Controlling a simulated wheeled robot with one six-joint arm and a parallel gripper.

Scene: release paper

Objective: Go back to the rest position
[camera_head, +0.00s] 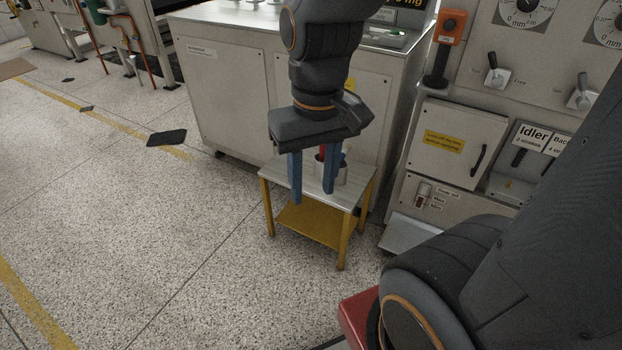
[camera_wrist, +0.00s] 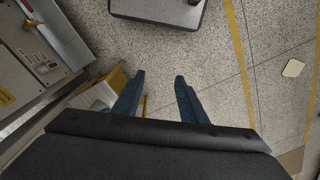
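My gripper (camera_head: 312,180) hangs pointing down from my dark arm in the head view. Its two blue fingers are spread apart with nothing between them that I can make out as held. In the wrist view my gripper (camera_wrist: 160,82) also shows its fingers apart, with bare speckled floor between the tips. In the head view the fingers overlap a small table (camera_head: 283,179) with a grey top and yellow legs. A metal cup (camera_head: 342,172) with something red by it stands on the table, partly hidden behind a finger.
A grey cabinet (camera_head: 228,110) stands behind the table. A machine panel (camera_head: 455,143) with dials, levers and an orange switch box (camera_head: 450,27) is at the right. Dark flat pieces (camera_head: 167,137) lie on the floor. The floor at left is mostly clear, with yellow lines.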

